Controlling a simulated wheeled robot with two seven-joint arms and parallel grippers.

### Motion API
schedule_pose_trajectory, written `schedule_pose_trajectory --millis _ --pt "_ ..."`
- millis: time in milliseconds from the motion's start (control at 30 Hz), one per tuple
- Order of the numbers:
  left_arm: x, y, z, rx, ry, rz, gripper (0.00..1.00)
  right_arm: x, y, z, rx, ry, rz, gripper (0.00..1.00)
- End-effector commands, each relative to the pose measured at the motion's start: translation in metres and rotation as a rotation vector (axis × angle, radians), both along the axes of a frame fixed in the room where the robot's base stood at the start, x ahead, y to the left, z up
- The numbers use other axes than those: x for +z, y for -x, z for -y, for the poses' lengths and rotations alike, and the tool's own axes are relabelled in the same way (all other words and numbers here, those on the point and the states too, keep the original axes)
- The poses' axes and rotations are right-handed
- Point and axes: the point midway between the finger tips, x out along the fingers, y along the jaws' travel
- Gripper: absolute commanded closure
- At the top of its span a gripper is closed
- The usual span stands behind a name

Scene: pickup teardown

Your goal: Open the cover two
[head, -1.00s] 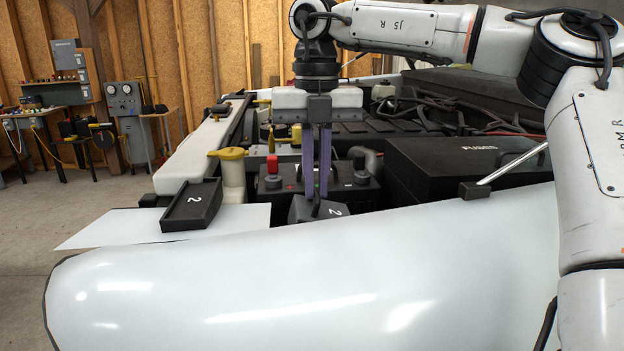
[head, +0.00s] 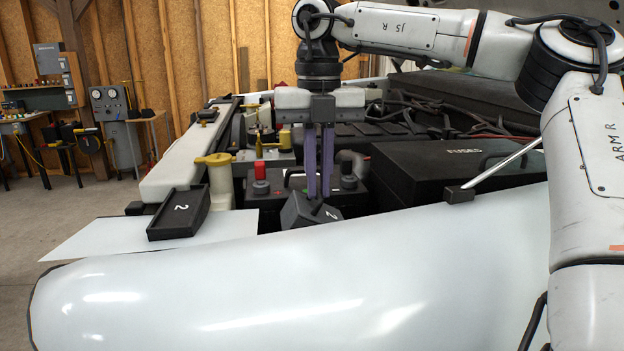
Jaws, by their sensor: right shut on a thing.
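A dark grey cover marked 2 (head: 297,215) is tilted at the near side of the black battery (head: 290,195), just behind the white fender. My right gripper (head: 319,197) points straight down from above, its two purple-grey fingers shut on this cover. The cover's lower part is hidden by the fender edge. My left gripper is not in view.
A red terminal cap (head: 259,171) and a dark terminal post (head: 348,182) stand on the battery. A black fuse box (head: 440,175) is to the right. A yellow-capped reservoir (head: 220,180) stands left. The white fender (head: 250,285) fills the foreground, and a prop rod (head: 500,168) slants at right.

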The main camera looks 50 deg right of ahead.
Motion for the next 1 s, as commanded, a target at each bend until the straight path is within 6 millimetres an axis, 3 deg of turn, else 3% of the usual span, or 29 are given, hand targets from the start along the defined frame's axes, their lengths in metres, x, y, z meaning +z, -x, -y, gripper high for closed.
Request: schedule_pose_trajectory --millis 433,1000 --pt "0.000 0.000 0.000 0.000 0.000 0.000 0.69 0.001 0.002 0.002 0.002 0.000 0.001 1.00" --pt "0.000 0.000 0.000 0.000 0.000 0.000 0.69 0.003 0.016 0.019 0.001 0.000 0.001 1.00"
